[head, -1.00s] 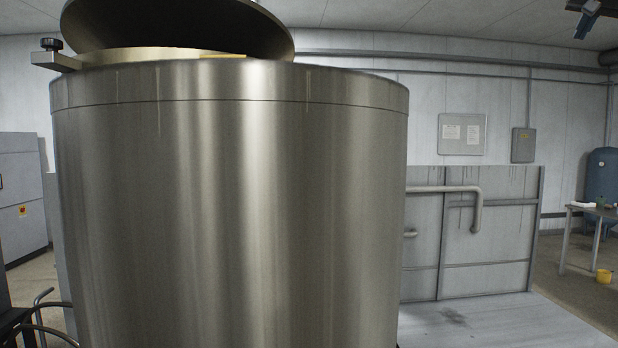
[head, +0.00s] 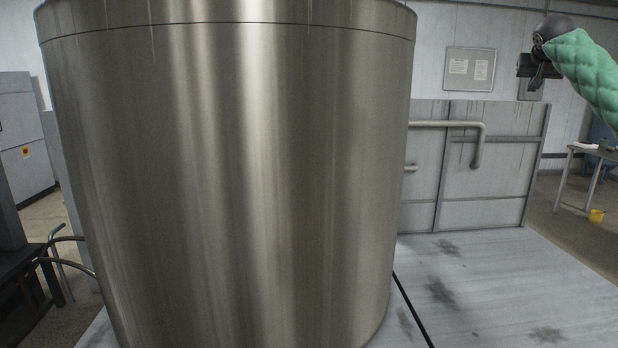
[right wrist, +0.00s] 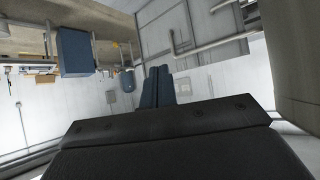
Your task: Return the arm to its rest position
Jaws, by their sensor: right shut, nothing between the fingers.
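My right arm, in a green quilted sleeve, comes in from the upper right of the head view. Its gripper (head: 535,82) hangs small and dark in front of the back wall, to the right of the large steel tank (head: 230,170) and apart from it. In the right wrist view the gripper's two blue-grey fingers (right wrist: 157,87) lie together with nothing between them. My left gripper is in neither view.
The tank fills the left and middle of the head view, its top cut off. A grey platform (head: 500,290) with dark stains is clear at the lower right. A low panel wall (head: 490,190) with a bent pipe stands behind it. A side table (head: 590,155) and yellow bucket (head: 596,215) are far right.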

